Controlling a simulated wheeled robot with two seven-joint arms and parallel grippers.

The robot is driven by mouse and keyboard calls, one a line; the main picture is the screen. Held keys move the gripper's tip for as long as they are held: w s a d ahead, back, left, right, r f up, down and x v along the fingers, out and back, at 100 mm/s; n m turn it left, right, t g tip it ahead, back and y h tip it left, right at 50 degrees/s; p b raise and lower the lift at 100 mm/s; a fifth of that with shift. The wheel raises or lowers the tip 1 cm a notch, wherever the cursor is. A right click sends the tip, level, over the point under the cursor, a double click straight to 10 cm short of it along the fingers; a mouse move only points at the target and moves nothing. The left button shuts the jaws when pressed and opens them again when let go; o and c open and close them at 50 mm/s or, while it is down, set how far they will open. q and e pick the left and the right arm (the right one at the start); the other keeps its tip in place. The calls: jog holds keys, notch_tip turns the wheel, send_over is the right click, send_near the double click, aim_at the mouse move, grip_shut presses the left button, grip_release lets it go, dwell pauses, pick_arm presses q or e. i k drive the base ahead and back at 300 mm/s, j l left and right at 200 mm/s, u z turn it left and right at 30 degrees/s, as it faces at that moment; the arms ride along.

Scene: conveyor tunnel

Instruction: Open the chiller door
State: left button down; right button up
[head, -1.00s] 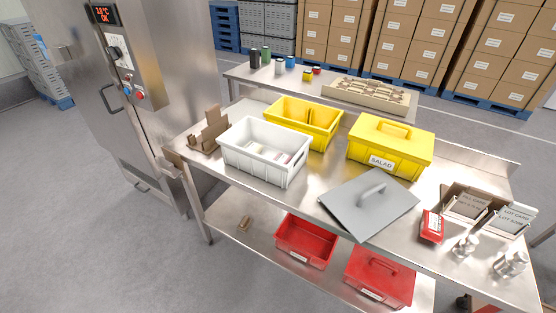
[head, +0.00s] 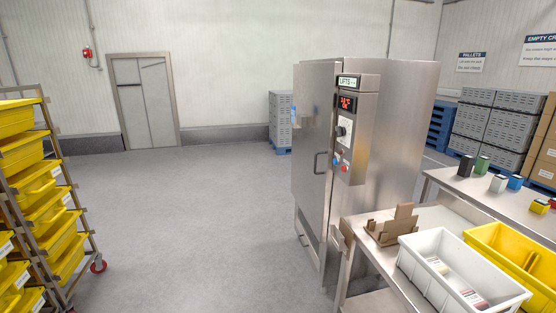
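The chiller (head: 395,130) is a tall stainless steel cabinet right of centre in the head view. Its door (head: 312,135) faces left and looks shut. A dark vertical handle (head: 320,163) sits on the door near the edge by the control panel (head: 349,130). The panel has a small lit red display, a dial and coloured buttons, with a label plate above. Neither of my grippers is in view.
A steel table (head: 352,228) with a white crate (head: 470,270) and a yellow crate (head: 482,236) stands at the right, close to the chiller's front corner. A wheeled rack of yellow crates (head: 98,266) stands at the left. The grey floor (head: 190,220) between is clear.

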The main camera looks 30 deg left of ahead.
aim_at(316, 89)
jog(key=u, duration=0.75)
jog(key=i+j+z, duration=0.15)
jog(key=i, duration=0.25)
